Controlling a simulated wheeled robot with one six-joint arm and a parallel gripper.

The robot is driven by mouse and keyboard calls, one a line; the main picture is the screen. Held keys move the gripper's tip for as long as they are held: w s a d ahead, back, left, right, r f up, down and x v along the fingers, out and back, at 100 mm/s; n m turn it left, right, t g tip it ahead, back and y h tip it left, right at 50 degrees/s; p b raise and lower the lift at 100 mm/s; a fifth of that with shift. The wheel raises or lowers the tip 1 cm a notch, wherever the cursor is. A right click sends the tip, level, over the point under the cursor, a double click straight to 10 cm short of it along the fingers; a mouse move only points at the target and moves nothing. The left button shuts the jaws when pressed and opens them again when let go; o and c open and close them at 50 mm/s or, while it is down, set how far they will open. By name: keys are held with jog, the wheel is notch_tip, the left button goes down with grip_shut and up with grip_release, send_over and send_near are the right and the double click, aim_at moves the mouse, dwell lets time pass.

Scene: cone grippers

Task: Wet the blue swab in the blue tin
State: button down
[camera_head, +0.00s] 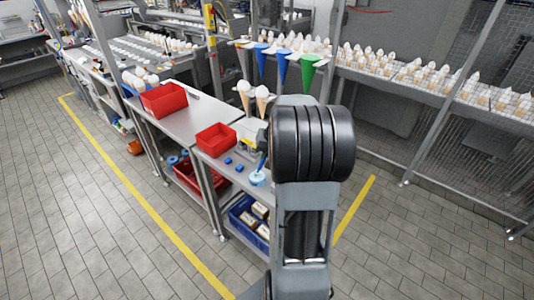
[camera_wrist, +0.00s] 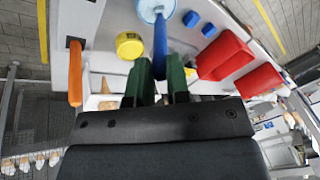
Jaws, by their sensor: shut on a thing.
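The blue swab (camera_wrist: 160,42) is between the two green fingers of my gripper (camera_wrist: 159,62), which is shut on it. In the wrist view its far end overlaps the light blue round tin (camera_wrist: 149,11); I cannot tell whether it touches the tin's inside. In the head view the swab (camera_head: 262,160) stands nearly upright just above the tin (camera_head: 257,179), which sits near the front edge of the steel table. My arm hides most of the gripper in the head view.
Small blue pieces (camera_head: 239,168) and a red bin (camera_head: 216,139) stand left of the tin on the table. A yellow round thing (camera_wrist: 129,45) and an orange rod (camera_wrist: 75,72) lie nearby in the wrist view. A rack with coloured cones (camera_head: 282,66) stands behind.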

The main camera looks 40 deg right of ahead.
dwell(0.6)
jog(key=shift+r+p, duration=2.35)
jog(key=shift+r, duration=1.15)
